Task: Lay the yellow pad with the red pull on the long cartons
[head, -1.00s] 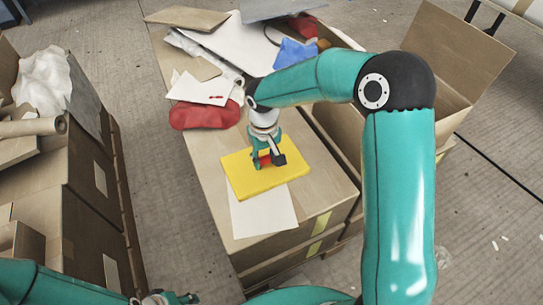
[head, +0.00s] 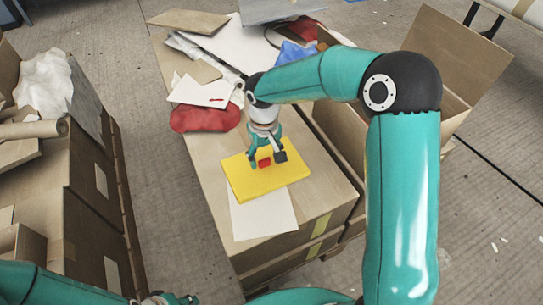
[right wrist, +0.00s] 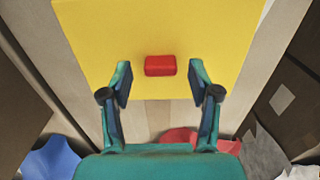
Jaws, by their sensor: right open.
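The yellow pad (head: 290,176) lies on top of the long cartons (head: 325,190), partly over a white sheet (head: 264,218). Its red pull (head: 265,163) stands on the pad's upper face, and shows again in the right wrist view (right wrist: 160,66). My right gripper (right wrist: 160,80) is open over the pad, with a finger on either side of the pull and a clear gap to each. In the head view the right gripper (head: 266,158) partly hides the pad. My left gripper (head: 168,299) shows only in part at the bottom edge; its jaws are unclear.
A red bag (head: 205,117), papers and a blue cloth (head: 297,54) lie farther back on the cartons. An open carton (head: 455,55) stands at the right. Stacked boxes (head: 90,190) stand at the left, across a strip of bare floor (head: 165,170).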

